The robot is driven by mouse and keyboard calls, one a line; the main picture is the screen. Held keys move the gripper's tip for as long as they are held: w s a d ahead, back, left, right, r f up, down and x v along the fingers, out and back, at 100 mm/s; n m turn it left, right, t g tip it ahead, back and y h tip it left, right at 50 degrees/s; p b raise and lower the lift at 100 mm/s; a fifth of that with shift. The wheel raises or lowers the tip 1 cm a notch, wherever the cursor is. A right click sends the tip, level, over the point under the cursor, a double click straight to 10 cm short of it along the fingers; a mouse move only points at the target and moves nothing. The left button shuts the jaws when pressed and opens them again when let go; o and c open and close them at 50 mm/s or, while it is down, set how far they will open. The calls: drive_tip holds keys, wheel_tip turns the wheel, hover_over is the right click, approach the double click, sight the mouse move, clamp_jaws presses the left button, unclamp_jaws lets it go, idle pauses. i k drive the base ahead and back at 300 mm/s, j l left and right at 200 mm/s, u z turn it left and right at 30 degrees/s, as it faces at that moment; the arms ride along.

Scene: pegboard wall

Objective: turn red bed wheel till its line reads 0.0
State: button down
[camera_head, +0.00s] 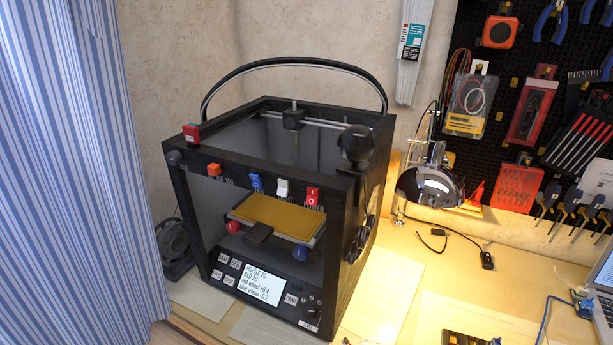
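The black 3D printer (180,215) stands on the table. The red bed wheel (233,227) sits under the front left of the tan bed plate (272,216). The blue bed wheel (300,254) sits under its front right. The lit screen (261,283) on the front panel has small text. Its red wheel line appears to read +0.4 and its blue wheel line -0.2. My gripper is not in view, and nothing visible touches either wheel.
A striped curtain (70,170) hangs at left. A lamp (430,185) stands right. Papers (385,290) lie on the table at right.

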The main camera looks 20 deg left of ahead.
sight(232, 227)
drive_tip(key=u, duration=0.8)
